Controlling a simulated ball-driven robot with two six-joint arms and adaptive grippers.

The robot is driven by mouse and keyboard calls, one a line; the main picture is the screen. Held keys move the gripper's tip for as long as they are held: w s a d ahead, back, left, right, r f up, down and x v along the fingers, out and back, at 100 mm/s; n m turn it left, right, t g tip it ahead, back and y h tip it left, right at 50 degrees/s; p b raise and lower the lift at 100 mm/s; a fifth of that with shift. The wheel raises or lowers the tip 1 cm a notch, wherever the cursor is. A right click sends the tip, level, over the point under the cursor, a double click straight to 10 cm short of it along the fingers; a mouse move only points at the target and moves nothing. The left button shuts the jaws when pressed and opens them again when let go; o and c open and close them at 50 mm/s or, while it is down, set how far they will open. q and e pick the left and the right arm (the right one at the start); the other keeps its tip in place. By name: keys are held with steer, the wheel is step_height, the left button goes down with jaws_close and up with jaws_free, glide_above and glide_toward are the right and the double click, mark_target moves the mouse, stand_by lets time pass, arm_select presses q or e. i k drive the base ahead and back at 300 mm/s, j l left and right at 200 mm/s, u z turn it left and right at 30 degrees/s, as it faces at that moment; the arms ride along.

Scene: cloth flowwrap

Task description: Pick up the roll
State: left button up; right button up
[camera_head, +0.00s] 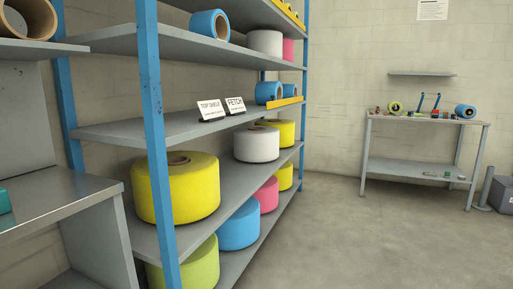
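Several rolls stand on a grey shelf rack with blue posts; I cannot tell which one the task names. A blue roll (196,24) lies on its side on the upper shelf, with a white roll (265,43) behind it. Two smaller blue rolls lie on the shelf below, one of them at the front (262,95). A large yellow roll (180,195) and a white roll (256,146) stand upright lower down. A "FETCH" sign (235,106) and a "TOP SHELF" sign (210,109) stand on the middle shelf. Neither gripper is in view.
A blue post (151,120) and the shelf edges stand close in front. A metal bench (60,195) is at the left. A table (425,119) with small items and a blue roll (465,111) stands at the back wall. The floor (350,235) between is clear.

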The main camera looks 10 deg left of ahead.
mark_target(214, 24)
steer(key=i+u, duration=0.3)
steer(key=i, duration=0.25)
steer(key=i+u, duration=0.3)
steer(key=i, duration=0.25)
steer(key=i+l+u, duration=0.25)
steer(key=i, duration=0.25)
steer(key=i+l+u, duration=0.3)
steer(key=i, duration=0.2)
